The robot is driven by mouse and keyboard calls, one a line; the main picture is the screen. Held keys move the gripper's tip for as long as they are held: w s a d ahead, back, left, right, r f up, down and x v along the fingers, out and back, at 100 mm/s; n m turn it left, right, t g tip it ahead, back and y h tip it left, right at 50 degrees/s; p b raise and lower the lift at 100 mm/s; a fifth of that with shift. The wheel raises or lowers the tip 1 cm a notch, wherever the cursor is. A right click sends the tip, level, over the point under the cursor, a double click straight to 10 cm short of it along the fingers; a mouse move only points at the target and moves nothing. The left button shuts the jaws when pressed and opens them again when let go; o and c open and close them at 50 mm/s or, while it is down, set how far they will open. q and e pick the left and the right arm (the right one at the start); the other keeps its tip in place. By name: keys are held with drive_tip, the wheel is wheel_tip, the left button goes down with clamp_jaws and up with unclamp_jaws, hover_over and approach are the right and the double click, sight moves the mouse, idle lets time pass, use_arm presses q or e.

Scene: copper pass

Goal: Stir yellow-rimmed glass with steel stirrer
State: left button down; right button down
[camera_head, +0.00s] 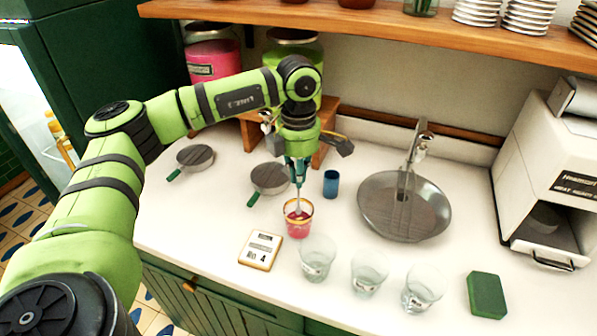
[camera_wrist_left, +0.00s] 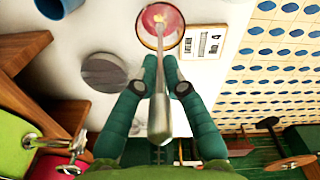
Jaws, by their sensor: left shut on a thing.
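The yellow-rimmed glass (camera_head: 298,219) stands on the white counter and holds a red-pink drink. It also shows at the top of the left wrist view (camera_wrist_left: 175,45). My left gripper (camera_head: 298,176) is right above the glass, pointing down. It is shut on the steel stirrer (camera_wrist_left: 158,112), whose handle end shows between the fingers. The stirrer's lower end (camera_head: 297,205) reaches down into the glass; its tip in the drink is hard to make out. My right gripper is not in view.
A card (camera_head: 261,250) lies left of the glass and clear glasses (camera_head: 317,258) stand to its right. A blue cup (camera_head: 331,184) is behind. A steel basin (camera_head: 420,225), green sponge (camera_head: 487,295) and white machine (camera_head: 548,180) are at the right. Round grey lidded things (camera_head: 269,177) lie at the left.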

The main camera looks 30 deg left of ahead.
sight(298, 193)
use_arm(q)
drive_tip(key=shift+f+b, duration=1.9)
drive_tip(key=shift+f, duration=0.85)
